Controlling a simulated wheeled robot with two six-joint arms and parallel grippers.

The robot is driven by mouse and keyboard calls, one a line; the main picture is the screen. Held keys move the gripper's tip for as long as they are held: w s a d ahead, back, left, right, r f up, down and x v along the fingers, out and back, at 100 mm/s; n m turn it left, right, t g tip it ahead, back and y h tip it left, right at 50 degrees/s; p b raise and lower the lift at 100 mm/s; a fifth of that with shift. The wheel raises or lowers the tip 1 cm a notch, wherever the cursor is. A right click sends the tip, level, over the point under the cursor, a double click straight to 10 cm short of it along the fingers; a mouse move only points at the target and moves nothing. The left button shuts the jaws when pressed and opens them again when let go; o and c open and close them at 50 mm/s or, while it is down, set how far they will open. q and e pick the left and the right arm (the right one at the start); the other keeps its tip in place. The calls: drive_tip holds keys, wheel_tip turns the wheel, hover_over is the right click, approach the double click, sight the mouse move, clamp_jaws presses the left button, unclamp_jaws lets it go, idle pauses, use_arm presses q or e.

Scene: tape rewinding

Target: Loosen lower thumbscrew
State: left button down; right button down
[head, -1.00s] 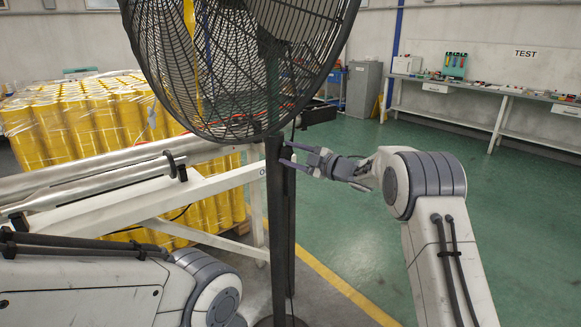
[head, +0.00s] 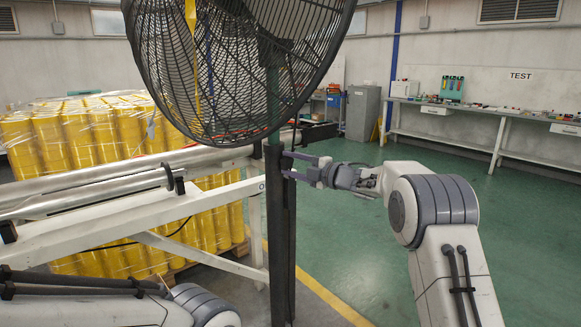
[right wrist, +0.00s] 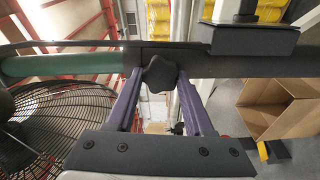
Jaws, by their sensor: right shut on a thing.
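The thumbscrew (right wrist: 159,73) is a dark lobed knob on the side of the fan's dark post in the right wrist view. My right gripper (right wrist: 157,80) has its two purple fingers on either side of this knob, shut on it. In the head view my right gripper (head: 287,163) reaches in from the right, its fingertips at the post (head: 282,225) below the fan (head: 235,65). The knob is too small and hidden by the fingers to make out there. My left arm shows at the bottom left of the head view, but its gripper is out of frame.
A white frame with metal rollers (head: 100,180) stands left of the post, with wrapped yellow rolls (head: 80,135) behind it. A workbench (head: 480,110) runs along the back wall. Green floor is open at the right. An open cardboard box (right wrist: 275,108) shows at the right wrist view's right.

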drive_tip(key=shift+f, duration=0.1)
drive_tip(key=shift+c, duration=1.4)
unclamp_jaws()
drive_tip(key=shift+s+d, duration=0.1)
drive_tip(key=b+v, duration=0.1)
drive_tip(key=v, duration=0.9)
drive_tip(key=shift+s, duration=0.15)
drive_tip(key=shift+d, duration=0.15)
